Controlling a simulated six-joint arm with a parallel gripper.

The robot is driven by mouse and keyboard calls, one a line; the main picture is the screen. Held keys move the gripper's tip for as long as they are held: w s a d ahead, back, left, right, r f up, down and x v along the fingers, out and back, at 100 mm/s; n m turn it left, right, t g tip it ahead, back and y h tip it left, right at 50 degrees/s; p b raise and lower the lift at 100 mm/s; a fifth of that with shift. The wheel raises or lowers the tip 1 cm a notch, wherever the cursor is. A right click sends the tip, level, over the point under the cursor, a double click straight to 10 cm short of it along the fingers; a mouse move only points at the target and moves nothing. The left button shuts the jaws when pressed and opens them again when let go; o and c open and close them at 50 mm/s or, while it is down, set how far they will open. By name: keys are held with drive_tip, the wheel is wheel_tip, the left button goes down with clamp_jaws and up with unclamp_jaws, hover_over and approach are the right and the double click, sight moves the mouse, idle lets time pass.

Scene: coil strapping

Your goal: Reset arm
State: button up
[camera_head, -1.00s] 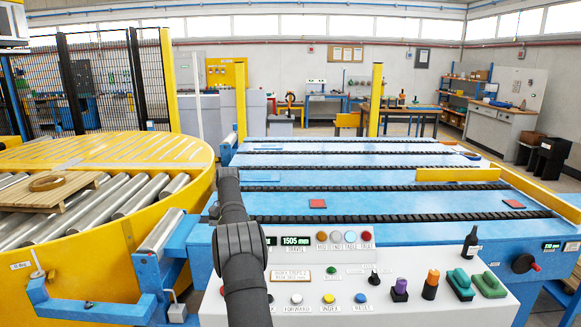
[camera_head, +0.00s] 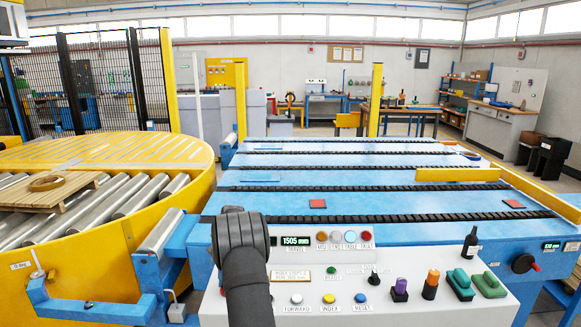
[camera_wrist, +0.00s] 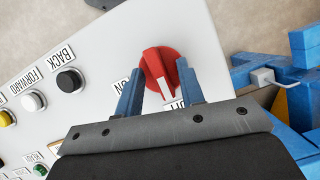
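In the wrist view my gripper (camera_wrist: 158,82) shows two blue fingers spread apart. The red rotary switch (camera_wrist: 160,66) on the light control panel (camera_wrist: 120,40) lies between and beyond the fingertips. The right fingertip overlaps the switch's edge; I cannot tell whether it touches. Labels beside the switch are partly covered by the fingers. In the head view my arm rises over the panel's left part, and my gripper and the red switch are hidden there.
Black (camera_wrist: 69,80), white (camera_wrist: 33,101) and yellow (camera_wrist: 7,118) buttons sit left of the switch. Green clamps (camera_head: 474,284), a bottle (camera_head: 470,245) and two capped tools stand on the panel's right. Behind is the blue slatted conveyor (camera_head: 350,204); a yellow turntable (camera_head: 150,150) is left.

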drive_tip(key=m+y, duration=0.1)
drive_tip(key=m, duration=0.1)
drive_tip(key=m+y, duration=0.1)
drive_tip(key=m, duration=0.2)
drive_tip(key=shift+d+t, duration=0.15)
drive_tip(key=shift+t, duration=0.25)
drive_tip(key=n, duration=0.2)
drive_tip(key=n+h, duration=0.1)
drive_tip(key=shift+n+g+h, duration=0.3)
drive_tip(key=shift+n, duration=0.1)
drive_tip(key=n, duration=0.1)
drive_tip(key=n+h, duration=0.1)
drive_tip(key=n, duration=0.1)
drive_tip(key=shift+a, duration=0.25)
drive_tip(key=shift+w+r+n, duration=0.1)
drive_tip(key=shift+r+n, duration=0.05)
drive_tip(key=shift+n, duration=0.25)
drive_tip(key=v, duration=0.7)
drive_tip(key=shift+w, duration=0.1)
idle(0.3)
